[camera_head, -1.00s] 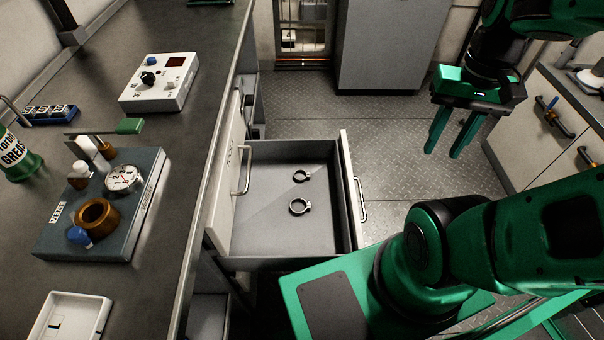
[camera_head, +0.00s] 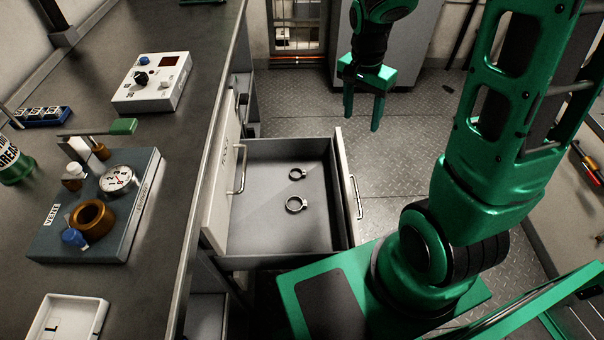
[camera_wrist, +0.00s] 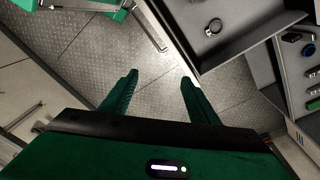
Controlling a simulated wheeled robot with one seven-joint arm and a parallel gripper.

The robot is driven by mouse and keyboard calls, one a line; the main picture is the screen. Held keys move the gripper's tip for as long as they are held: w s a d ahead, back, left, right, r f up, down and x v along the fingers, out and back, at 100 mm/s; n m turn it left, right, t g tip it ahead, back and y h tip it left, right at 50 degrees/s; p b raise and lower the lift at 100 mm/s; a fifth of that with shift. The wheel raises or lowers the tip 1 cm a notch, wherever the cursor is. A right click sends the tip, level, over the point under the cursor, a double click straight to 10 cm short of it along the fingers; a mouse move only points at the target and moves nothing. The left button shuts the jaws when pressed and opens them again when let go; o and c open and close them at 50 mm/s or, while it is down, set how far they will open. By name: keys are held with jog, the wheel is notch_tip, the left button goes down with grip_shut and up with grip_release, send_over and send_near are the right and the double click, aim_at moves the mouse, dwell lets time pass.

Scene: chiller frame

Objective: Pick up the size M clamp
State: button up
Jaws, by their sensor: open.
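Two ring-shaped clamps lie flat in an open grey drawer (camera_head: 268,232). The nearer clamp (camera_head: 296,205) looks larger than the farther clamp (camera_head: 297,174); I cannot read a size on either. One clamp (camera_wrist: 214,27) also shows near the top of the wrist view, inside the drawer; I cannot tell which one. My gripper (camera_head: 363,112) is open and empty. It hangs fingers-down in the air, beyond and to the right of the drawer in the head view. In the wrist view my gripper (camera_wrist: 158,82) has its fingers spread over bare floor, touching nothing.
The workbench at left carries a dial fixture (camera_head: 95,215), a control box (camera_head: 152,82) and a white tray (camera_head: 68,318). The drawer's front panel with its handle (camera_head: 357,197) stands at the drawer's right side. The metal plate floor (camera_head: 410,150) right of the drawer is clear.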

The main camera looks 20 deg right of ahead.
jog(key=w+a+f+m, duration=0.2)
jog(key=w+a+f, duration=0.4)
jog(key=f, duration=0.2)
jog(key=m+y, duration=0.1)
jog(key=m, duration=0.2)
send_over(298, 174)
notch_tip(298, 174, down, 14)
jog(key=shift+s+f, duration=0.1)
jog(key=shift+f, duration=3.2)
jog(key=c, duration=1.1)
